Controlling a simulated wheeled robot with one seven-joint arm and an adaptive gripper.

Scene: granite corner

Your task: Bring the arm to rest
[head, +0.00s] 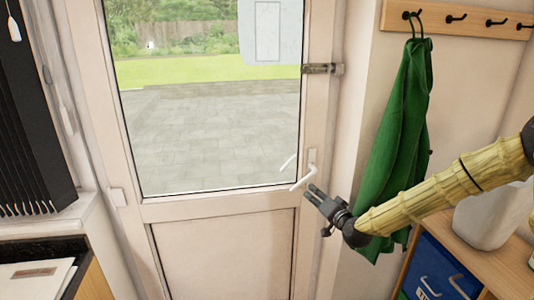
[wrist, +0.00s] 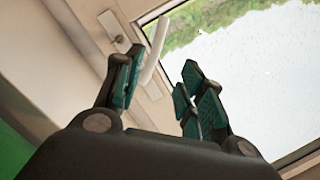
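My gripper (head: 313,192) is in front of the white door (head: 220,209), just below and right of the white door handle (head: 302,179) in the head view. My yellowish arm reaches in from the right edge. In the wrist view my gripper (wrist: 160,85) has its two fingers apart with nothing between the pads. The handle (wrist: 154,50) shows beyond the fingertips there, close to the left finger. I cannot tell whether anything touches it. The door appears closed, with a large glass pane.
A green garment (head: 400,140) hangs from a hook rack (head: 455,18) behind my arm. A wooden shelf unit (head: 490,262) with a blue bin (head: 437,270) and a pale jug (head: 492,215) stands lower right. A dark counter (head: 40,252) is at lower left.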

